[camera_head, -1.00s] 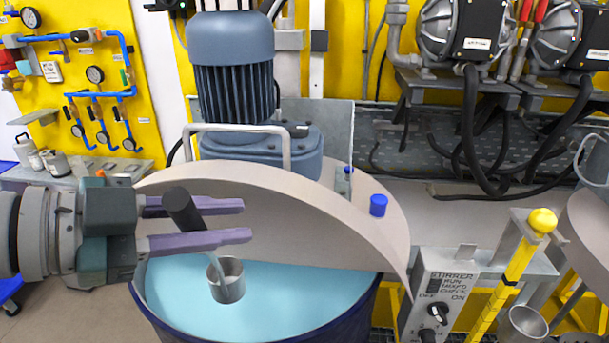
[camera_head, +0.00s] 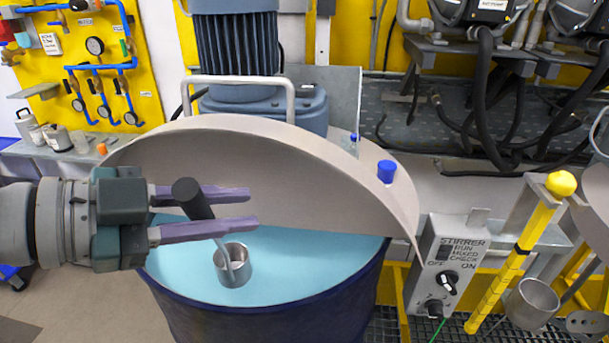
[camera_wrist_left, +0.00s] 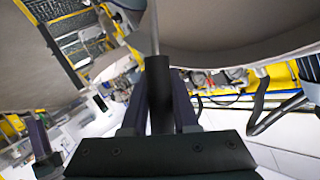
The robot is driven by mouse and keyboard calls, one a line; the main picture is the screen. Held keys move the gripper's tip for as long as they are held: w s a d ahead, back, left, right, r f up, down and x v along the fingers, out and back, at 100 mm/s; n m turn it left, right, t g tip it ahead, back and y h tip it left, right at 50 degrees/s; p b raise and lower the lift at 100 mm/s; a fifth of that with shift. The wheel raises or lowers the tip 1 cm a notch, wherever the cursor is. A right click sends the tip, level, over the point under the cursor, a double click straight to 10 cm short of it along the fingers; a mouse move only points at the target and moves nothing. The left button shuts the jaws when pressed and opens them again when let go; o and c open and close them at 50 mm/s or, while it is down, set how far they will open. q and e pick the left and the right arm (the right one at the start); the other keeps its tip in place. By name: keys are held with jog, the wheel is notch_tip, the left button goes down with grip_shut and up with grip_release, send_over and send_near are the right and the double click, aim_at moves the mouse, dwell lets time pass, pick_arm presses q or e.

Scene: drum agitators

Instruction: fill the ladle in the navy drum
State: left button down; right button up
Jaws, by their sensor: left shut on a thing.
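The navy drum (camera_head: 230,318) stands in the middle of the head view, holding light blue liquid (camera_head: 310,268). A raised grey half lid (camera_head: 290,165) covers its back part. My left gripper (camera_head: 252,208) comes in from the left over the drum, shut on the ladle's dark handle (camera_head: 195,200). The handle also shows between the fingers in the left wrist view (camera_wrist_left: 159,92). The ladle's grey metal cup (camera_head: 235,265) hangs over the liquid, mouth up. Whether its bottom touches the liquid I cannot tell. My right gripper is not in view.
A stirrer motor (camera_head: 237,45) stands behind the lid. A stirrer control box (camera_head: 447,270) and a yellow post with a ball top (camera_head: 561,184) stand right of the drum. Another metal cup (camera_head: 532,303) is at the lower right. A blue cap (camera_head: 387,171) sits on the lid.

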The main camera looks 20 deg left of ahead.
pick_arm(q)
notch_tip(320, 180, down, 10)
jog(key=b, duration=0.8)
jog(key=shift+f, duration=0.15)
dwell(1.4)
jog(key=shift+f+b, duration=0.3)
jog(key=shift+f, duration=0.1)
jog(key=shift+r, duration=0.1)
dwell(0.9)
notch_tip(320, 180, up, 14)
jog(key=p, duration=1.4)
dwell(0.5)
jog(key=s+a+n+t+h+b, duration=0.1)
jog(key=a+h+b, duration=0.1)
jog(key=a+b, duration=0.3)
jog(key=shift+s+a+r+n+t, duration=0.25)
jog(key=shift+s+a+n+t, duration=0.15)
jog(key=shift+a, duration=0.85)
